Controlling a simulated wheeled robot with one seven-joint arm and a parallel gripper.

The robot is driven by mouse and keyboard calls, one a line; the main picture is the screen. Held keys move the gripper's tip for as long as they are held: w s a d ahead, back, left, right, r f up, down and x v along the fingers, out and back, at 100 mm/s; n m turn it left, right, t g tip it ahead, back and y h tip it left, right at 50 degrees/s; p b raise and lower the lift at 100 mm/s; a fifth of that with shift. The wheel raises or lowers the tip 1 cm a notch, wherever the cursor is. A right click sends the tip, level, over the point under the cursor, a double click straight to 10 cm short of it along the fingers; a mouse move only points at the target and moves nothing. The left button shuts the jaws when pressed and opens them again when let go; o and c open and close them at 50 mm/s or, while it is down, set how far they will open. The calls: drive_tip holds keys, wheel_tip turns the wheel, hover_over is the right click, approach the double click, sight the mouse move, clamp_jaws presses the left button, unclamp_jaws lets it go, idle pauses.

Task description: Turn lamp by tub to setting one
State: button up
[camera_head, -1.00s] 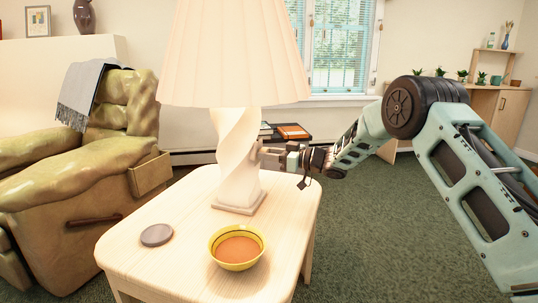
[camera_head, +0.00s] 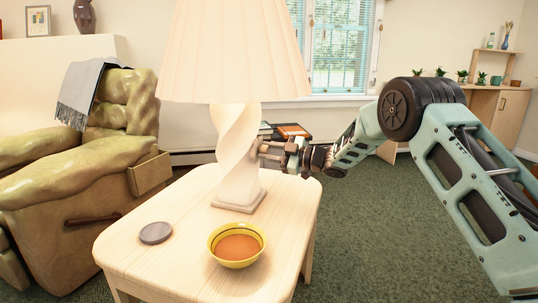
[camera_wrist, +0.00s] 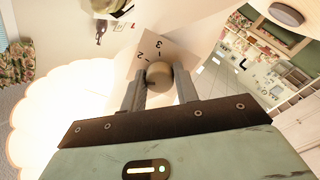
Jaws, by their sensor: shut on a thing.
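The lamp (camera_head: 238,165) has a twisted white base and a pleated cream shade and stands lit on the side table. My gripper (camera_head: 262,152) is at the right side of the lamp's base. In the wrist view, my gripper (camera_wrist: 160,88) is shut on a round brownish knob (camera_wrist: 160,72), one finger on each side. A pale plate behind the knob shows the marks 2 and 3; any other marks are hidden. A yellow bowl (camera_head: 236,262) with orange contents stands in front of the lamp. I cannot tell whether it is the tub.
A grey disc (camera_head: 155,233) lies left of the bowl on the pale wooden table (camera_head: 180,270). A green armchair (camera_head: 70,190) stands close to the table's left. Open carpet (camera_head: 370,240) lies to the right.

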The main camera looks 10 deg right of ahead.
drive_tip(key=shift+n+b, duration=0.4)
drive_tip(key=shift+n, duration=0.7)
drive_tip(key=o, duration=1)
drive_tip(key=shift+d, duration=0.1)
drive_tip(key=p+v, duration=0.4)
drive_tip(key=v, duration=1.3)
drive_tip(key=shift+s+d+f, duration=0.1)
drive_tip(key=shift+d, duration=0.05)
